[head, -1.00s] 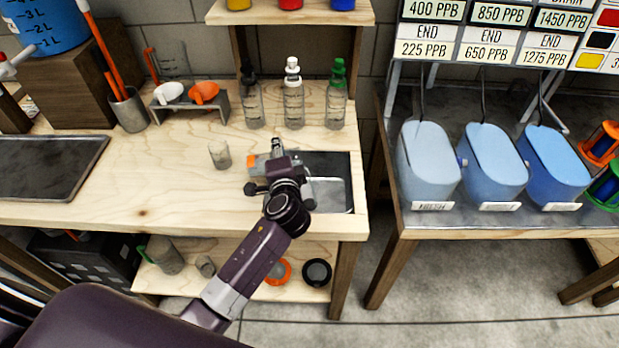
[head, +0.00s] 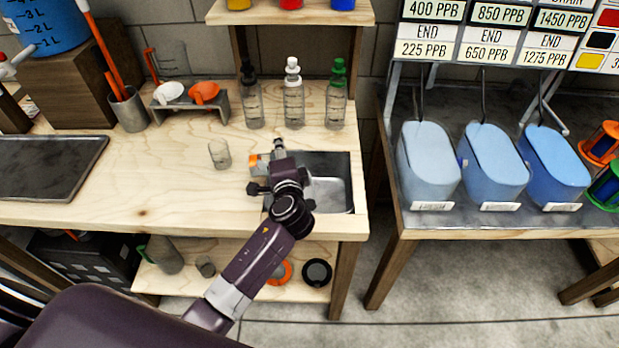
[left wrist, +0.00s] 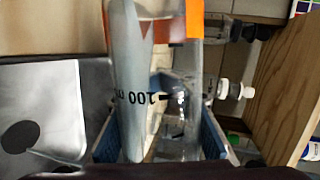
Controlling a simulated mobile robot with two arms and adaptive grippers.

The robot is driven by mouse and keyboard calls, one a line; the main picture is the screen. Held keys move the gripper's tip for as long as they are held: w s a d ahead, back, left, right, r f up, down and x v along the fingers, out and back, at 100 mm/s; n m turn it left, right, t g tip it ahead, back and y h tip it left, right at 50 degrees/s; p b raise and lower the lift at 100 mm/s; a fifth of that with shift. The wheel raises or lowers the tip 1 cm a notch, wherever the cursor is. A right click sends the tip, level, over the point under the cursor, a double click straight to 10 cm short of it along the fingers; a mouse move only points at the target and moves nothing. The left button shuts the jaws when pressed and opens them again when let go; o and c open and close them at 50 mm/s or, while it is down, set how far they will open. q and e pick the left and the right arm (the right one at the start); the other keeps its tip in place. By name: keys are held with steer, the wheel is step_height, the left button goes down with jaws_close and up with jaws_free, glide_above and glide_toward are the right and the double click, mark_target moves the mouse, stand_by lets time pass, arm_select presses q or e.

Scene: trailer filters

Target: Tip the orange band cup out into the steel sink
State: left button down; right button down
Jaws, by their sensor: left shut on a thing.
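The orange band cup (left wrist: 150,85) is clear, with an orange band (left wrist: 185,25) and black markings around 100. My left gripper (left wrist: 160,135) is shut on it, its blue pads on either side in the left wrist view. In the head view my left gripper (head: 276,160) is over the left end of the steel sink (head: 335,195), and the orange band shows at its left side. The cup looks tilted on its side; its exact angle and contents cannot be told. The sink with its dark drain also shows in the left wrist view (left wrist: 65,100). My right gripper is out of view.
A small clear cup (head: 219,155) stands left of the gripper. Several dropper bottles (head: 294,105) stand behind the sink. A rack with a white and an orange scoop (head: 204,92) is at the back left.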

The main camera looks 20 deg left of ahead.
arm_select(q)
steer(key=shift+f+m, duration=0.2)
steer(key=shift+m, duration=0.3)
stand_by(0.9)
steer(key=shift+w+d+r+m+y+p, duration=0.1)
steer(key=shift+d+r+m+y+p, duration=0.15)
steer(key=shift+r+m+y+p, duration=0.45)
steer(key=shift+w+d+r+m+y+p, duration=0.1)
steer(key=shift+d+r+m+y+p, duration=0.2)
steer(key=shift+m, duration=0.7)
stand_by(1.7)
steer(key=shift+w+d+r+m+t+y+p, duration=0.15)
steer(key=shift+d+r+m+y+p, duration=0.2)
steer(key=shift+m, duration=0.5)
steer(key=shift+w+d+r+m+t+y+p, duration=0.15)
steer(key=shift+d+r+m+p, duration=0.15)
steer(key=shift+r+m, duration=0.4)
stand_by(1.6)
